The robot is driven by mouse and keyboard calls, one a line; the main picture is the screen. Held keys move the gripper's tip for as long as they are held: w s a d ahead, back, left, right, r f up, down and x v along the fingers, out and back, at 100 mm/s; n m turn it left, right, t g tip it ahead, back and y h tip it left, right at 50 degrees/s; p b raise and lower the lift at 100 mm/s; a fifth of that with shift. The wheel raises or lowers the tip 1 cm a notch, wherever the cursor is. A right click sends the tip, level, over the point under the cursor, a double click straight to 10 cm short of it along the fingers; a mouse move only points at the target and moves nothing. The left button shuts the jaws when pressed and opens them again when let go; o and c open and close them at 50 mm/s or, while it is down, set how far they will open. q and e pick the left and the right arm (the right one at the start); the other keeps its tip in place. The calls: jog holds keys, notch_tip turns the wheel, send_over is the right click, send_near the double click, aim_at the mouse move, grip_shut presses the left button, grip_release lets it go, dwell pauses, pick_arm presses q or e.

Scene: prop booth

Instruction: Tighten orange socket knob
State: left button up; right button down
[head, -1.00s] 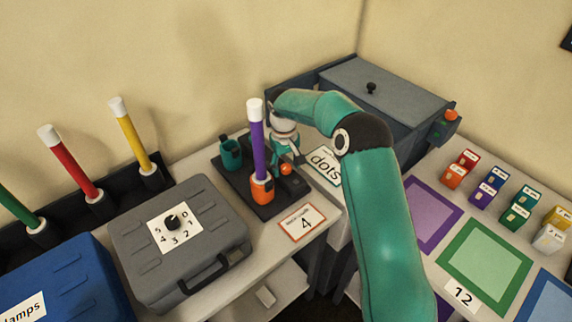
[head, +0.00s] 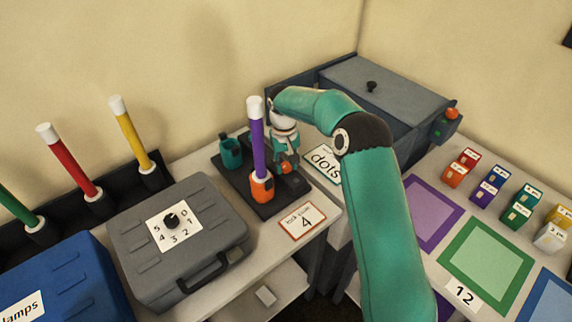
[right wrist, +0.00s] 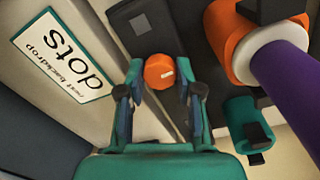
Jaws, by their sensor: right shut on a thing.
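The orange socket (right wrist: 228,40) holds a purple pole (head: 258,150) with a white tip, standing nearly upright. My right gripper (head: 287,163) is shut on the knob; in the right wrist view its fingertips (right wrist: 160,78) are on either side of it. In the head view the fingers partly cover the knob. My left gripper is not in view.
An empty teal socket (head: 231,153) shares the dark base (head: 275,208). A grey case (head: 140,238) with a dial stands to the left. A "dots" card (head: 323,163) lies right of the base, a "4" card (head: 302,221) in front. A grey bin (head: 395,95) stands behind.

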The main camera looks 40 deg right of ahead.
aim_at(284, 165)
jog(key=m+b, duration=0.1)
jog(key=m, duration=0.4)
jog(key=shift+m, duration=0.4)
dwell(0.3)
jog(key=c, duration=0.8)
grip_release()
jog(key=shift+o, duration=0.2)
jog(key=shift+r, duration=0.1)
notch_tip(284, 165, up, 12)
jog(key=shift+w+a, duration=0.2)
jog(key=shift+w, duration=0.05)
jog(key=shift+s+f, duration=0.1)
jog(key=shift+f, duration=0.1)
